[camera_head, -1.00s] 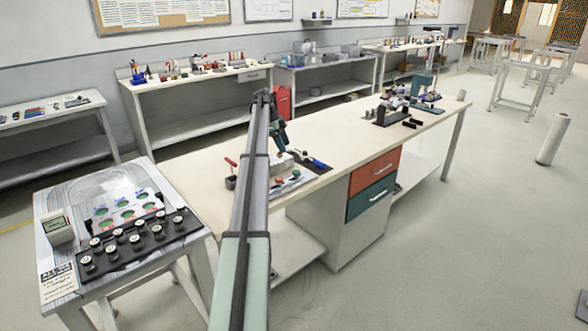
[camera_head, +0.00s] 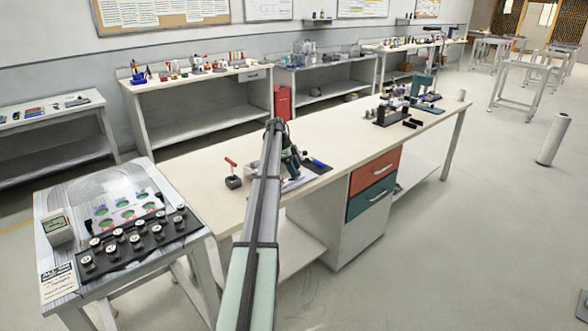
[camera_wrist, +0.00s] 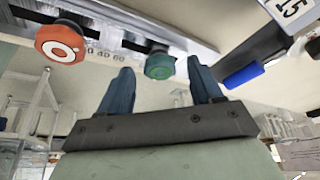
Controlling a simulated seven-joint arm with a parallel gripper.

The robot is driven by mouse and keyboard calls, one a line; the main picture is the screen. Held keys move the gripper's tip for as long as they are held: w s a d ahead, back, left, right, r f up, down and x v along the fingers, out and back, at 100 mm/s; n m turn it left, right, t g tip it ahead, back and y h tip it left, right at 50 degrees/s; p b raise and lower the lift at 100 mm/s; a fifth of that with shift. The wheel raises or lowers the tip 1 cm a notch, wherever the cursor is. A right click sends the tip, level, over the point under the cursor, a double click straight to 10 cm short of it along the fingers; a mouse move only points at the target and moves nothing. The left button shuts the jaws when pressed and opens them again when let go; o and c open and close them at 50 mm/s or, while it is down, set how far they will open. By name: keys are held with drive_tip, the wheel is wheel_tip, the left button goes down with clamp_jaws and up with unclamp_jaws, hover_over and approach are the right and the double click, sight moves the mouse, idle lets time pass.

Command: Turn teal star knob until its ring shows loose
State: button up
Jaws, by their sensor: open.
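In the wrist view, the teal knob (camera_wrist: 159,66) is at the top middle, on the lower edge of a pale fixture with a numbered scale. An orange-red knob (camera_wrist: 61,44) with a white ring mark is to its left. No ring mark can be made out on the teal knob. My gripper (camera_wrist: 161,70) is open, its two dark blue fingers pointing toward the teal knob, which appears in the gap between the tips. I cannot tell contact or remaining distance. In the head view my arm hides the knobs and most of the fixture.
A blue cylinder (camera_wrist: 243,76) lies right of the right finger in the wrist view. In the head view a red-handled block (camera_head: 233,178) stands left of my arm on the workbench (camera_head: 200,190). A side table with several dials (camera_head: 135,243) is at lower left.

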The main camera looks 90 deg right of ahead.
drive_tip(key=shift+c, duration=0.4)
drive_tip(key=c, duration=1)
